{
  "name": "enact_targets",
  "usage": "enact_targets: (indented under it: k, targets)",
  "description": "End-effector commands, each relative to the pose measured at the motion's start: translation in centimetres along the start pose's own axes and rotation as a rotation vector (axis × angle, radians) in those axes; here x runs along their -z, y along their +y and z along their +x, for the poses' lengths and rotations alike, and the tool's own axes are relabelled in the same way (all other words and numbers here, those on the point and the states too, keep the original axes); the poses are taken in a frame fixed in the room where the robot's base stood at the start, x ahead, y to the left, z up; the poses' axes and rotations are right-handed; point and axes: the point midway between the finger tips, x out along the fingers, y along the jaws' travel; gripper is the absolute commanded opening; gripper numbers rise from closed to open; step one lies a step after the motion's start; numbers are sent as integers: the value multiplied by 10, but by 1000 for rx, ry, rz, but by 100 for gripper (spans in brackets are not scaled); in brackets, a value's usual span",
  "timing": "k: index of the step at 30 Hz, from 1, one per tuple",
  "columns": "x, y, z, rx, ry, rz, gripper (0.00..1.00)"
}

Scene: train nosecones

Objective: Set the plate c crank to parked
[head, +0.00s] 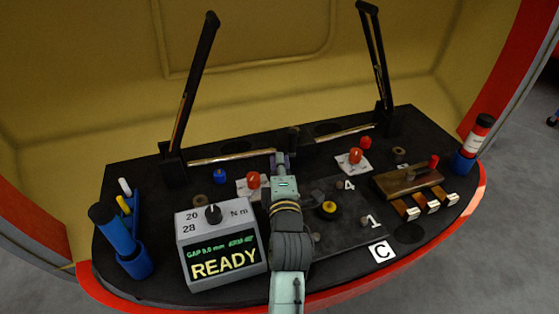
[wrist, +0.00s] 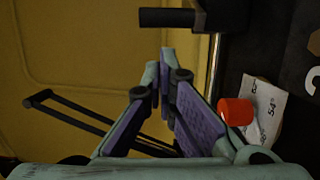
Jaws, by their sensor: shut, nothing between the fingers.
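My gripper (head: 280,162) is shut and empty, near the back of the console behind the plate. My arm hides the plate's left side. In the wrist view my fingers (wrist: 169,72) are together, and a black bar-shaped handle (wrist: 168,17) stands just beyond the tips, apart from them. It may be the dark block (head: 293,138) at the back.
Red knobs on white cards stand left (head: 253,180) and right (head: 355,155) of my gripper; one red knob (wrist: 235,111) is close to my fingers. Two upright black arms (head: 190,95) (head: 377,58) rise behind. A READY display box (head: 222,246) and a wooden block (head: 407,182) flank the plate.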

Motion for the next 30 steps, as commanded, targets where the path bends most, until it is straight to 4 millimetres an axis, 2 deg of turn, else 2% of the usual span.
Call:
enact_targets:
  k: [6,12,17,30]
  targets:
    - [0,4,43,-1,-1,1,0]
    - [0,2,66,-1,0,1,0]
    - [0,1,72,-1,0,2,0]
    - [-2,1,72,-1,-4,2,0]
